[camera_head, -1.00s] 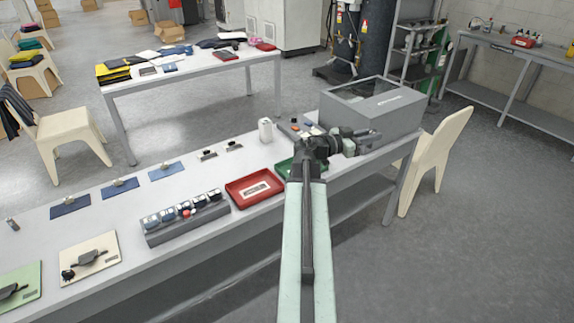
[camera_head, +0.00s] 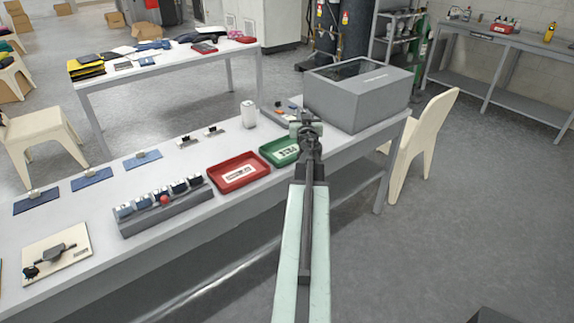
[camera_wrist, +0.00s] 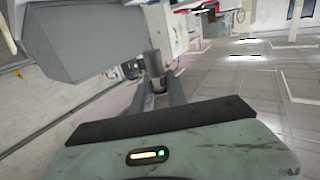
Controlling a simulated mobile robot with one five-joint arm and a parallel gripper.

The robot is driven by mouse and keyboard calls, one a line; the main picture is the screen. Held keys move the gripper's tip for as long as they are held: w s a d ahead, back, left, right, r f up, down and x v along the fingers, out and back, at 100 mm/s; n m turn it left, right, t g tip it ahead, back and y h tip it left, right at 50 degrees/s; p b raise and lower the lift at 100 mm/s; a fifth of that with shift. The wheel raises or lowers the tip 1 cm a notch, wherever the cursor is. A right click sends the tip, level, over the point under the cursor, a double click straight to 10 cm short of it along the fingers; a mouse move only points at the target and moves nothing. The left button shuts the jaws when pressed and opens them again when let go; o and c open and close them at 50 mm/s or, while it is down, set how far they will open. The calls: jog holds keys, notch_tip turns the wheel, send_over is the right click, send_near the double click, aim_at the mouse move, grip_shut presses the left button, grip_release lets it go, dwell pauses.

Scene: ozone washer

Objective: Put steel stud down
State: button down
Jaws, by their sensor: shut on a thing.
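My gripper (camera_wrist: 158,88) is shut on the steel stud (camera_wrist: 154,63), a short grey cylinder that shows between the fingertips in the wrist view. In the head view my gripper (camera_head: 306,121) is at the end of my outstretched arm, in front of the grey box and to the right of the green tray (camera_head: 281,151). The stud cannot be made out there. A red tray (camera_head: 216,184) with a white label lies left of the green one, which also has a white label.
The grey box (camera_head: 355,108) with a dark top window stands at the table's right end. A grey rack (camera_head: 152,222) of several small jars, a white canister (camera_head: 248,113) and blue mats (camera_head: 92,180) are on the white table. A cream chair (camera_head: 418,145) stands to the right.

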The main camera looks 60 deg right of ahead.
aim_at(286, 157)
jog(key=w+a+f+n+t+y+b, duration=0.2)
jog(key=w+a+f+n+t+y, duration=0.1)
jog(key=w+a+n+t+y, duration=0.15)
jog(key=shift+m, duration=0.25)
jog(key=f+b, duration=1)
jog(key=shift+s+a+f, duration=0.15)
jog(key=shift+s+f, duration=0.05)
jog(key=shift+f, duration=0.15)
jog(key=shift+r, duration=0.25)
jog(key=shift+f, duration=0.25)
jog(key=c, duration=1.3)
grip_release()
jog(key=shift+r, duration=0.15)
